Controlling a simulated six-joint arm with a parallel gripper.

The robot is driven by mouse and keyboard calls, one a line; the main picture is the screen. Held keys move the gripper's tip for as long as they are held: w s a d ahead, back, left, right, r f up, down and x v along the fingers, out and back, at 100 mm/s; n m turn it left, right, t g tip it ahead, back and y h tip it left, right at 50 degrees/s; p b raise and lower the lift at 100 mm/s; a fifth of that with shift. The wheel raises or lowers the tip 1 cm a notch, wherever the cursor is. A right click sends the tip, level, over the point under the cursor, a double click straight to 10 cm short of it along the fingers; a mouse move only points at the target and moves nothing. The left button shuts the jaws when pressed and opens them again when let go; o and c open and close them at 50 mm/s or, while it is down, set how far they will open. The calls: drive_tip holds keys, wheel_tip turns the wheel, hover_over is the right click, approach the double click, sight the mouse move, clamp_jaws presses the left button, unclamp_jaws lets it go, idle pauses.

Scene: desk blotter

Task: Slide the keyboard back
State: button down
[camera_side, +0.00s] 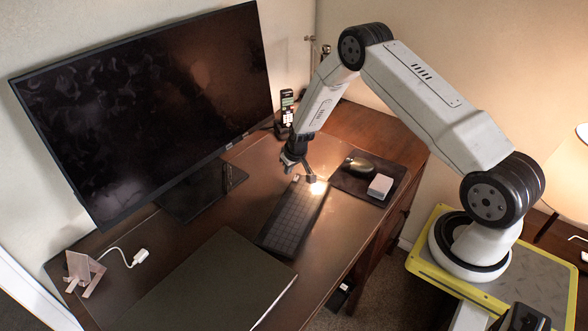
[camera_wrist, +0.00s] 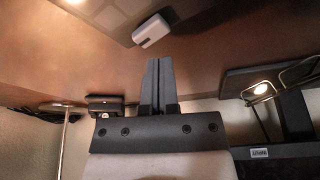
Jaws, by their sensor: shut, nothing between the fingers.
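The dark, slim keyboard (camera_side: 293,220) lies on the brown desk blotter (camera_side: 222,217), in front of the monitor, in the side view. My gripper (camera_side: 288,168) is over the desk just beyond the keyboard's far end, pointing down, with its fingers shut and empty. The wrist view shows the two grey fingers (camera_wrist: 158,75) pressed together. Whether the fingertips touch the blotter cannot be told. A small white block (camera_wrist: 151,30) shows close to the fingertips in the wrist view.
A monitor (camera_side: 150,100) stands behind the keyboard on its base. A phone in its cradle (camera_side: 287,110) stands behind my gripper. A mouse (camera_side: 359,165) and a white box (camera_side: 380,186) sit on a dark mat at right. A closed dark laptop (camera_side: 205,285) lies at front left.

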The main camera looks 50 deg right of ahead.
drive_tip(key=shift+w+d, duration=0.15)
drive_tip(key=shift+w, duration=0.7)
drive_tip(key=shift+w+r, duration=0.1)
drive_tip(key=shift+w, duration=0.1)
drive_tip(key=v, duration=0.9)
drive_tip(key=shift+s+r, duration=0.2)
drive_tip(key=shift+r, duration=0.2)
drive_tip(key=w+a+n+g, duration=0.4)
drive_tip(key=a+g, duration=0.2)
drive_tip(key=a, duration=0.8)
drive_tip(key=shift+a+f+g, duration=0.3)
drive_tip(key=shift+a+f, duration=0.1)
drive_tip(key=shift+f, duration=0.1)
